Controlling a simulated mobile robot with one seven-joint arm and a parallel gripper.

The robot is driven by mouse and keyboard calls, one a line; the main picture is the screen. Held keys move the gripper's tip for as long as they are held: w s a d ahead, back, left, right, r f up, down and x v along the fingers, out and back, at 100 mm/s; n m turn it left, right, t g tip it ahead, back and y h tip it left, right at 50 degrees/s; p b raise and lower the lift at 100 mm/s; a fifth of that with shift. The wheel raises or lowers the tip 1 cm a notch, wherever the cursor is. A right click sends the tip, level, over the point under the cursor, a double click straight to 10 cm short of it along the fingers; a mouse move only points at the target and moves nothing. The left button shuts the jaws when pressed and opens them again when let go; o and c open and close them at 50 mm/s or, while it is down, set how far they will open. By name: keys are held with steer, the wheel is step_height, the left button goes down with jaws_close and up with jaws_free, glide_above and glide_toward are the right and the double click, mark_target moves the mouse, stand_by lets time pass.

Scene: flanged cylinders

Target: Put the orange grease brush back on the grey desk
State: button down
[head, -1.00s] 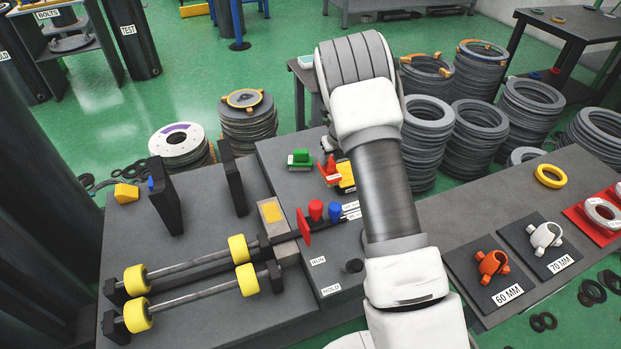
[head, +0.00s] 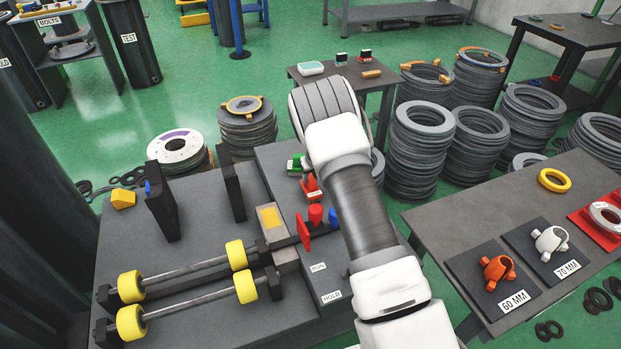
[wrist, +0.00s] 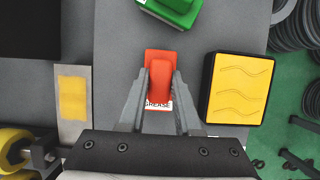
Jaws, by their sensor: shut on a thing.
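The orange grease brush (wrist: 162,82) is between the two fingers of my gripper (wrist: 161,74) in the wrist view, and the fingers are shut on it. A white label reading GREASE shows at its near end. In the head view the brush (head: 311,187) shows just left of my arm, which hides the gripper. The brush is over the right part of the grey workbench (head: 327,272), whose bare top also shows in the wrist view (wrist: 118,35). I cannot tell whether the brush touches that top.
A green brush-like block (wrist: 175,8) lies beyond the brush, and a yellow pad in a black tray (wrist: 238,88) lies to its right. Red (head: 316,213) and blue knobs and yellow rollers (head: 131,287) are on the bench. A small dark table (head: 345,78) stands behind.

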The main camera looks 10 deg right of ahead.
steer(key=shift+f, duration=0.15)
steer(key=c, duration=0.6)
jaws_free()
